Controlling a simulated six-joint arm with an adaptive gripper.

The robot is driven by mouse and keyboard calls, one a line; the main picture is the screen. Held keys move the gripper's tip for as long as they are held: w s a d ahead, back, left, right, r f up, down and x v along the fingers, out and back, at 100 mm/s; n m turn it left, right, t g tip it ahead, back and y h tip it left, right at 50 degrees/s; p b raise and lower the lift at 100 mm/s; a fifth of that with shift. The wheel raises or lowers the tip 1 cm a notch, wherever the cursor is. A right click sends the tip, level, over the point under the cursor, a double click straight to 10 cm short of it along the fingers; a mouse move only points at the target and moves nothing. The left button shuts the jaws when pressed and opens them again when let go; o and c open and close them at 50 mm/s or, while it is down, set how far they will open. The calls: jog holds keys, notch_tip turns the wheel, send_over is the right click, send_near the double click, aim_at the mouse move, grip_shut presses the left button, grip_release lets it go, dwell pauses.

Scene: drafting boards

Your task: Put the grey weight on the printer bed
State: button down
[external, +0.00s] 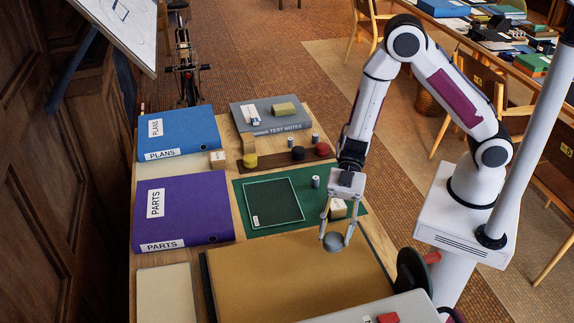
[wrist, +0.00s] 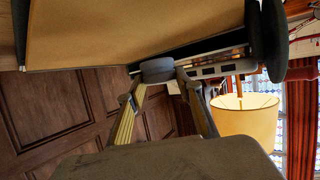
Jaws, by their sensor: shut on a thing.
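My gripper (external: 336,238) points down and is shut on the grey weight (external: 333,244), a short round disc, gripped at its sides. In the wrist view the grey weight (wrist: 157,70) sits between both fingertips. In the external view it appears over the back edge of the tan board; I cannot tell its exact height. A dark square plate with a pale outline and a small label, which looks like the printer bed (external: 273,205), lies on a green mat (external: 240,190), left of and behind my gripper. Its top looks bare.
The tan board (external: 300,280) fills the front. A small grey cylinder (external: 315,182) and a pale block (external: 338,208) stand on the mat near my gripper. A brown tray with yellow, black and red discs (external: 322,149) lies behind. Purple (external: 182,205) and blue binders (external: 185,128) lie left.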

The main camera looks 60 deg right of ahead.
aim_at(332, 255)
jog(key=shift+f, duration=0.45)
jog(key=shift+f, duration=0.15)
jog(key=shift+f, duration=1.95)
jog(key=shift+f, duration=0.15)
jog(key=c, duration=1.4)
grip_release()
jog(key=shift+v, duration=6.05)
